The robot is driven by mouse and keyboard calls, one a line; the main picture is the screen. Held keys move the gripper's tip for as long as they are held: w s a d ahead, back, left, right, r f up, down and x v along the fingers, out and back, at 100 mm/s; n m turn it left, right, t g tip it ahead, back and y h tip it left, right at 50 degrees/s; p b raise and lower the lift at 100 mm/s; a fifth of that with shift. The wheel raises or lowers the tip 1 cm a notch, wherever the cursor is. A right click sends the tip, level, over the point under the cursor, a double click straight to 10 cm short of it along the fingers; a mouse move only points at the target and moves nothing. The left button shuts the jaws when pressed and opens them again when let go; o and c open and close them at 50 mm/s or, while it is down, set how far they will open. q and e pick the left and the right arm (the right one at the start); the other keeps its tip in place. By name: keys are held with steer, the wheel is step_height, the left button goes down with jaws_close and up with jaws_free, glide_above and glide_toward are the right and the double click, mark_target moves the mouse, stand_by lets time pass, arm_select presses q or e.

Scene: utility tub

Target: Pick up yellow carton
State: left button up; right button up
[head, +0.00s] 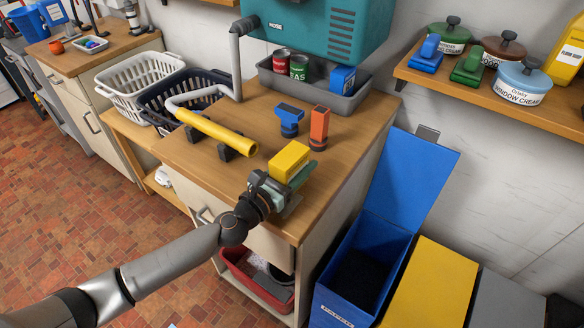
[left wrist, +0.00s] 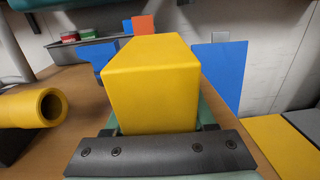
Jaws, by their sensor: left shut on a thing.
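The yellow carton (head: 289,161) is a plain box at the front right part of the wooden counter. My left gripper (head: 283,184) is shut on it, with green fingers on its sides. In the left wrist view the carton (left wrist: 152,85) fills the middle, between the fingers above the dark gripper bar (left wrist: 160,150). Its lower part is hidden by the gripper, so I cannot tell whether it touches the counter. My right gripper is not in view.
A yellow pipe (head: 216,133) lies on dark supports left of the carton. Blue (head: 289,119) and orange (head: 319,127) objects stand behind it. A grey tray (head: 313,95) holds cans. A blue bin (head: 359,270) with raised lid stands right of the counter.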

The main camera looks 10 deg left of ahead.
mark_target(299, 153)
arm_select(q)
steer(key=shift+r+p, duration=0.4)
steer(key=shift+r, duration=0.15)
step_height(299, 153, up, 2)
steer(key=shift+r+p, duration=0.2)
steer(key=shift+p, duration=0.65)
steer(key=s+r+p, duration=0.1)
steer(key=s+r, duration=0.1)
steer(key=s+r+p, duration=0.2)
steer(key=r, duration=0.1)
steer(key=shift+s+r, duration=0.3)
steer(key=shift+r, duration=0.05)
steer(key=s+r, duration=0.3)
steer(key=s, duration=0.6)
steer(key=shift+s+r, duration=0.25)
steer(key=shift+r, duration=0.15)
